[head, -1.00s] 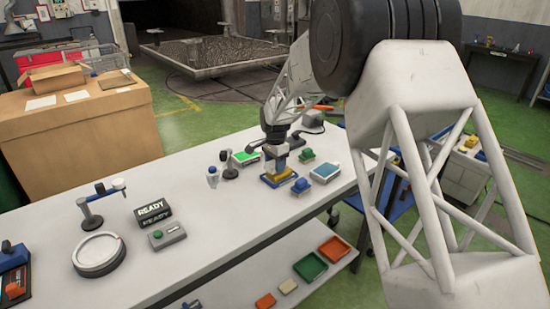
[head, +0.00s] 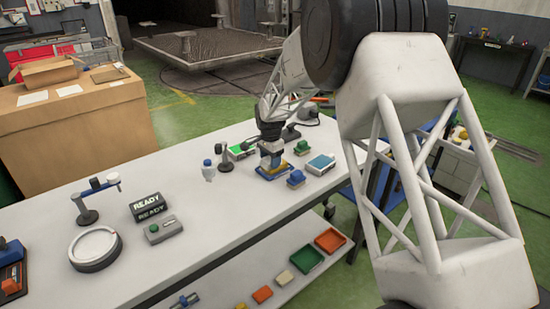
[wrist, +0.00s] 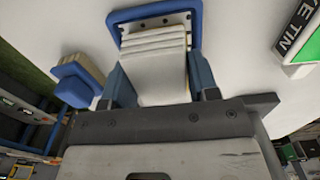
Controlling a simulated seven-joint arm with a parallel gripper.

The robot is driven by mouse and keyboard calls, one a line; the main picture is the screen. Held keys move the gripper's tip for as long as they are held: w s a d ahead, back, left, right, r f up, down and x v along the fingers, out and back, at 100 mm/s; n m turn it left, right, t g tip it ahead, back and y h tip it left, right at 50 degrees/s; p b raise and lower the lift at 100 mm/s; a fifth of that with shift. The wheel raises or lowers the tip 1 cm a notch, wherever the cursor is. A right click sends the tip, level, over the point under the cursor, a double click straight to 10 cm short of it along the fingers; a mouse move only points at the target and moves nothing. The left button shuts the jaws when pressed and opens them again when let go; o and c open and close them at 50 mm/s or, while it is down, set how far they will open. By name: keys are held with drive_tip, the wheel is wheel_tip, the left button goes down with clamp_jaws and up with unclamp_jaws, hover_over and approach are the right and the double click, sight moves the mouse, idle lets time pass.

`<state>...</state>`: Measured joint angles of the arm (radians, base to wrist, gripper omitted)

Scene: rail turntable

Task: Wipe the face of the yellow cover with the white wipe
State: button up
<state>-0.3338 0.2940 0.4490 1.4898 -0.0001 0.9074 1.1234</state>
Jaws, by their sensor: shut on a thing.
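My gripper (head: 271,158) is over the blue-edged tray at the far part of the white bench. In the wrist view its two blue-grey fingers (wrist: 160,82) are shut on the white wipe (wrist: 157,70), a folded, layered pad. The wipe's far end lies over or against a blue frame (wrist: 113,22) with small dark holes; I cannot tell whether they touch. A strip of yellow, probably the yellow cover (head: 287,166), shows beside the gripper in the head view. Most of it is hidden, and its face cannot be made out.
A blue block (head: 295,180) and a green-topped block (head: 301,147) stand close to the gripper. A blue-screened panel (head: 321,163), a green-screened panel (head: 241,148) and a small bottle (head: 208,169) are nearby. The bench's middle is mostly clear; a READY sign (head: 147,202) stands further left.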

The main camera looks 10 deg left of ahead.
drive_tip(key=shift+w+d+f, duration=0.1)
drive_tip(key=shift+w+d, duration=0.45)
drive_tip(key=shift+w+d+r, duration=0.2)
drive_tip(key=shift+w+d, duration=0.35)
drive_tip(key=shift+w+d+f, duration=0.1)
drive_tip(key=shift+w+d, duration=0.15)
wheel_tip(320, 180, up, 8)
drive_tip(key=shift+w+d, duration=0.1)
drive_tip(key=shift+d, duration=0.05)
